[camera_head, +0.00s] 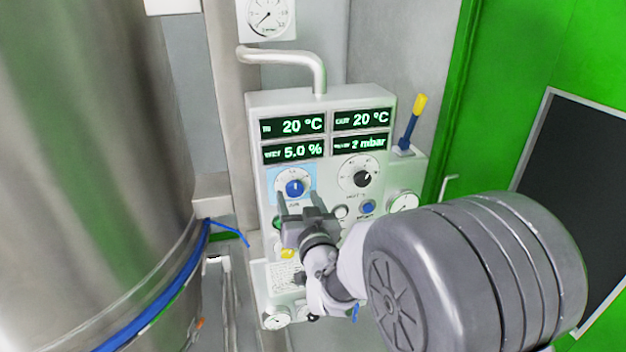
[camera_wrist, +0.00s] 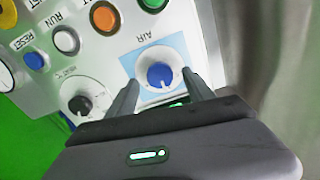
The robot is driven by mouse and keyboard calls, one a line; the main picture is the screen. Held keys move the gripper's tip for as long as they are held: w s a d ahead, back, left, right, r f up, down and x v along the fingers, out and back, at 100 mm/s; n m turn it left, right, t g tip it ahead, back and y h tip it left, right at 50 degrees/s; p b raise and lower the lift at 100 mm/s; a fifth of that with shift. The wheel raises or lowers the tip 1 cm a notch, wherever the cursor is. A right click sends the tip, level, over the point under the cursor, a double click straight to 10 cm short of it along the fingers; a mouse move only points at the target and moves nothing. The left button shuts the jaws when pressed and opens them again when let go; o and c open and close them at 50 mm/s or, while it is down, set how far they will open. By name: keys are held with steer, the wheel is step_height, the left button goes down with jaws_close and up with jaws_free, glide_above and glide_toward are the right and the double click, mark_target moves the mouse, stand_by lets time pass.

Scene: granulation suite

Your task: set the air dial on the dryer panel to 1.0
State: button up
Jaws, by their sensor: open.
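The air dial (camera_head: 294,187) is a blue knob on a white round scale with a light blue backing, on the left of the dryer panel (camera_head: 340,101). The dial also shows in the wrist view (camera_wrist: 160,75), upside down, with its AIR label. My gripper (camera_head: 301,199) is open just in front of and below the dial. In the wrist view my two fingers (camera_wrist: 162,88) stand one on each side of the blue knob, apart from it. I cannot tell how deep they reach. The exact dial setting is too small to read.
A black-knobbed dial (camera_head: 362,178) sits right of the air dial and also shows in the wrist view (camera_wrist: 80,104). Several push buttons are below, including a blue one (camera_head: 368,207). A blue lever with yellow tip (camera_head: 411,122) stands at right. A large steel vessel (camera_head: 90,170) fills the left.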

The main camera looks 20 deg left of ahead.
mark_target(294, 188)
steer(key=shift+x, duration=1.3)
steer(key=shift+c, duration=0.4)
jaws_close()
